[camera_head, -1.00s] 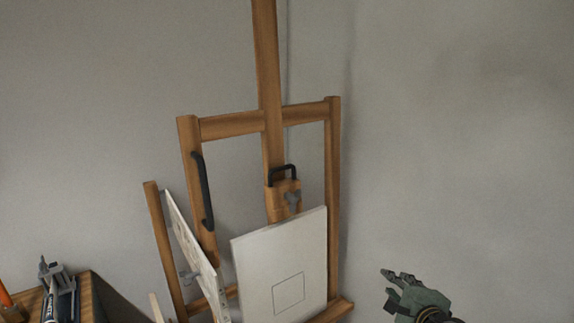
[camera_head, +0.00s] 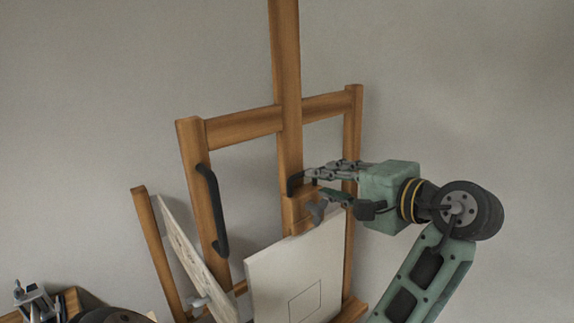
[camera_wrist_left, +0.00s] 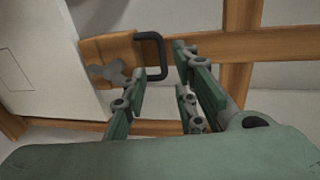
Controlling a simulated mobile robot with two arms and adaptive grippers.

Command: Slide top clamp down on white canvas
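The white canvas (camera_head: 300,265), with a thin square outline, stands on the wooden easel (camera_head: 285,70); its edge shows at left in the left wrist view (camera_wrist_left: 60,60). The top clamp (camera_head: 298,212) is a wooden block on the central mast at the canvas's top edge, with a grey knob (camera_head: 316,212) and a black handle (camera_head: 294,183). My left gripper (camera_head: 318,183), its arm entering from lower right, is at the handle with fingers apart. In the left wrist view the handle (camera_wrist_left: 163,58) lies between the fingertips; firm contact cannot be told. My right gripper is not in view.
A black handle (camera_head: 212,210) is on the easel's left post. A second board (camera_head: 190,255) leans left of the canvas. A small table with tools (camera_head: 38,300) is at bottom left. The plain wall leaves free room right of the easel.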

